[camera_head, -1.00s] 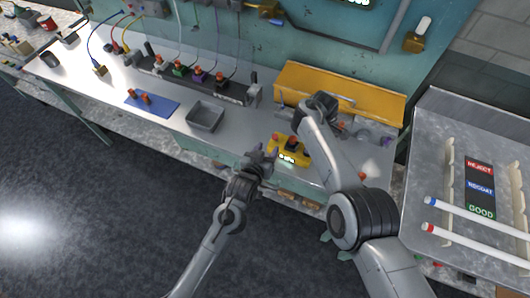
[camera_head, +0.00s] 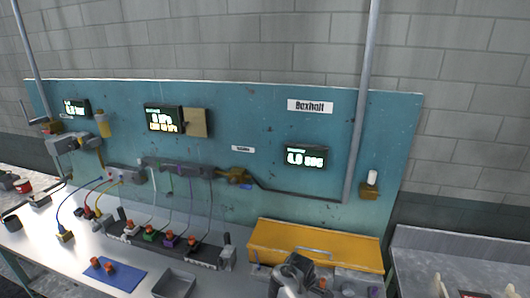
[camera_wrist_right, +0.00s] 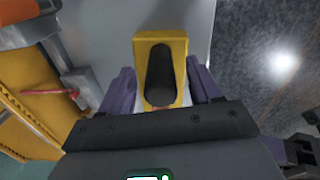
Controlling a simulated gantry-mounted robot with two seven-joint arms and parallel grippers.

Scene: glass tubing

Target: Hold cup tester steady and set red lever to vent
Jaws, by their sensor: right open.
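In the right wrist view, a yellow body (camera_wrist_right: 144,52) with a rounded black handle (camera_wrist_right: 160,78) lies between the fingers of my right gripper (camera_wrist_right: 162,90). It looks like part of the cup tester. The purple fingers are open, one on each side of it; I cannot tell if they touch it. A small reddish patch shows under the handle, mostly hidden by my gripper, and I cannot tell if it is the red lever. The head view is tilted up, so the tester and my left gripper are out of it. Only part of my right arm shows at its bottom edge.
A yellow-orange bin (camera_head: 315,245) stands at the back of the bench. Left of it are a grey tray (camera_head: 174,284), a blue mat (camera_head: 115,275) and a row of plugs with cables. A teal panel (camera_head: 270,130) with lit displays rises behind. Part of a metal table (camera_head: 450,250) is at right.

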